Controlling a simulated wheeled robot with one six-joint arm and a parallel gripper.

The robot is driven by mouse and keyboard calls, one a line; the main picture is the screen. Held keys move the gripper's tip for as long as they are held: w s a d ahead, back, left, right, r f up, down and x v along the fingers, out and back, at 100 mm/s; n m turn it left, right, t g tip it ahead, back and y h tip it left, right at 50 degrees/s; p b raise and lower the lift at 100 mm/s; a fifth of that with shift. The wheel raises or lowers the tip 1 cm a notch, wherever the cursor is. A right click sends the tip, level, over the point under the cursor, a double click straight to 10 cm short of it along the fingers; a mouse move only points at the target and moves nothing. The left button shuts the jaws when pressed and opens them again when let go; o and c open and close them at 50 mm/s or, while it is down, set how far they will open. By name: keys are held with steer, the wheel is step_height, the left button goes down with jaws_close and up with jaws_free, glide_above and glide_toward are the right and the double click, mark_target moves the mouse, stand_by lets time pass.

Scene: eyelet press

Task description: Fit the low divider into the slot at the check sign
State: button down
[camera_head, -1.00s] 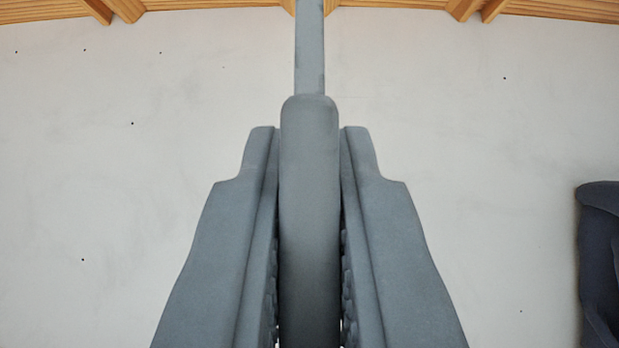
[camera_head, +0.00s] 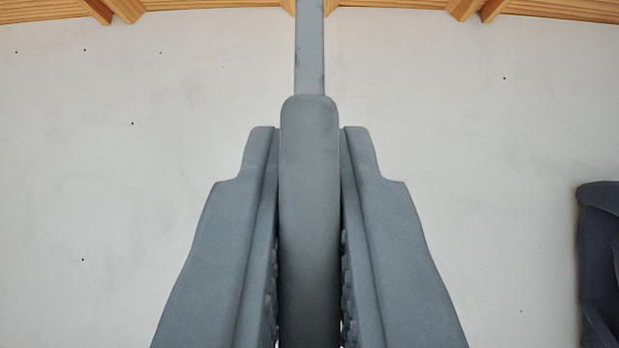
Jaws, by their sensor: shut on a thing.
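My gripper (camera_head: 310,150) is in the middle of the camera_head view. Its two grey jaws are shut on a grey handle-like bar (camera_head: 310,220) with a thick rounded end. A thinner grey shaft (camera_head: 309,50) runs on from that end and leaves the view at the top. I cannot tell from this view whether this piece is the low divider. No slot and no check sign show in the view.
Wooden beams (camera_head: 210,6) run along the top edge. A dark grey rounded object (camera_head: 600,260) stands at the right edge.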

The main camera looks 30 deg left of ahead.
steer(key=shift+f, duration=4.6)
stand_by(1.2)
steer(key=c, duration=1.4)
jaws_free()
steer(key=shift+r, duration=2.5)
